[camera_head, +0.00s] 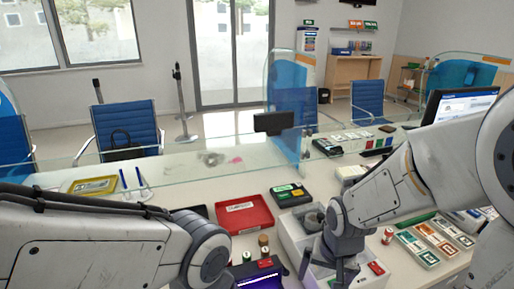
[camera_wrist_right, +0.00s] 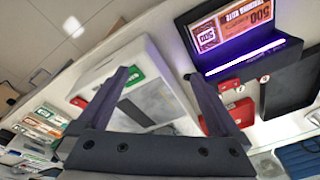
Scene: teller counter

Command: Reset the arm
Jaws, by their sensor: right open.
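My right arm (camera_head: 390,190) comes in from the right in the head view and bends down over a white open tray (camera_head: 290,225). Its gripper (camera_head: 342,277) points down there, and its tips are hard to make out at the bottom edge. In the right wrist view the two dark fingers of this gripper (camera_wrist_right: 162,78) are spread apart, with nothing held between them. A pale tray with items in it lies beyond them. My left arm (camera_head: 100,245) enters from the left, and its gripper is out of view.
A purple-lit note device (camera_head: 262,281) stands at the bottom middle; the wrist view shows an orange 500 training note (camera_wrist_right: 232,27) at it. A red tray (camera_head: 244,214), stamps (camera_head: 264,245) and banknote stacks (camera_head: 432,238) lie around. A glass screen (camera_head: 180,160) crosses the counter.

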